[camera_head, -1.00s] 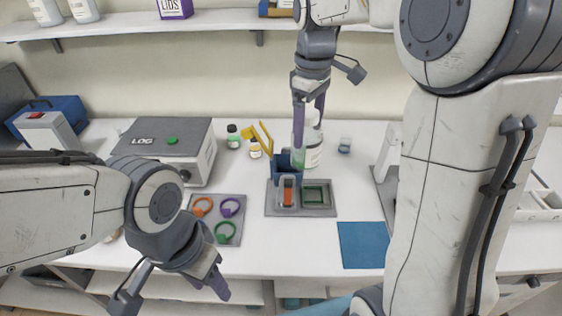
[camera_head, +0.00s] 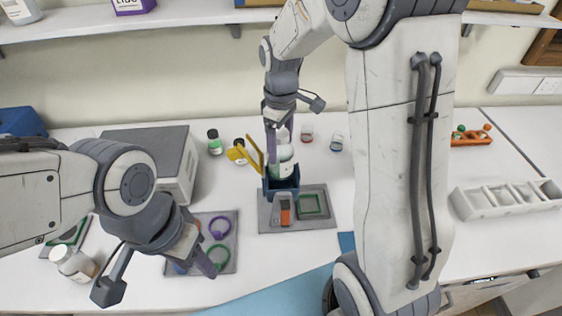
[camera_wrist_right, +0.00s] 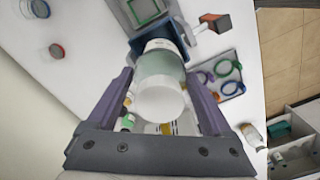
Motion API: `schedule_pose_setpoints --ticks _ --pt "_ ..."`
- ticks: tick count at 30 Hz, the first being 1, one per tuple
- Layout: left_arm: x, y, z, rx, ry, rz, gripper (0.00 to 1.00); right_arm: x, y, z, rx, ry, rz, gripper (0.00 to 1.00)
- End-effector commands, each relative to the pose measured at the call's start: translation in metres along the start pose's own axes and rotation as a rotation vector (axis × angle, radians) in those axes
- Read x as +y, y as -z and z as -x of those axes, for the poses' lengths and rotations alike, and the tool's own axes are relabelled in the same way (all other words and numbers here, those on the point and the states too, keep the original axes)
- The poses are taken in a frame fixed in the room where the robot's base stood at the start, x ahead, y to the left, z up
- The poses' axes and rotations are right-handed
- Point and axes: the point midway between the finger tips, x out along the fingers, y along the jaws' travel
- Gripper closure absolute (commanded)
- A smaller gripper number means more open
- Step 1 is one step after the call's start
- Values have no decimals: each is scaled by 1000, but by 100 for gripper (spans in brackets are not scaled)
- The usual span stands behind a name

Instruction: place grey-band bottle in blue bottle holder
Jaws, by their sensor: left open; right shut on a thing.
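The bottle (camera_head: 282,158), pale with a greenish-grey body, stands upright at the blue bottle holder (camera_head: 283,186). Its lower end appears to be inside the holder's mouth; how deep it sits I cannot tell. My right gripper (camera_head: 281,140) is shut on the bottle's upper part. In the right wrist view the bottle (camera_wrist_right: 162,80) lies between the two fingers of the gripper (camera_wrist_right: 160,98), with its far end at the blue holder (camera_wrist_right: 182,45). My left gripper (camera_head: 203,257) is open and empty, low over the mat with rings.
A yellow flap (camera_head: 256,153) rises at the holder's left. A grey tray (camera_head: 325,219) with a green frame sits around the holder's front. A grey box (camera_head: 150,160), small vials (camera_head: 215,143) and a ring mat (camera_head: 228,262) lie left. A white rack (camera_head: 505,198) stands right.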

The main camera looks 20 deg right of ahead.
Motion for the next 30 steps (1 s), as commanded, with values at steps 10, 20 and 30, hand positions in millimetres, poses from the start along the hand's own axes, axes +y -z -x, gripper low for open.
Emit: schedule_pose_setpoints --ticks 10,20,30 --pt "1 0 9 0 0 -1 50 1 -2 -41 0 0 -4 100" --pt "1 1 15 0 0 -3 50 1 -1 -74 2 -2 -4 100" --pt "1 1 14 0 0 -2 50 1 -1 -74 2 -1 -4 0"
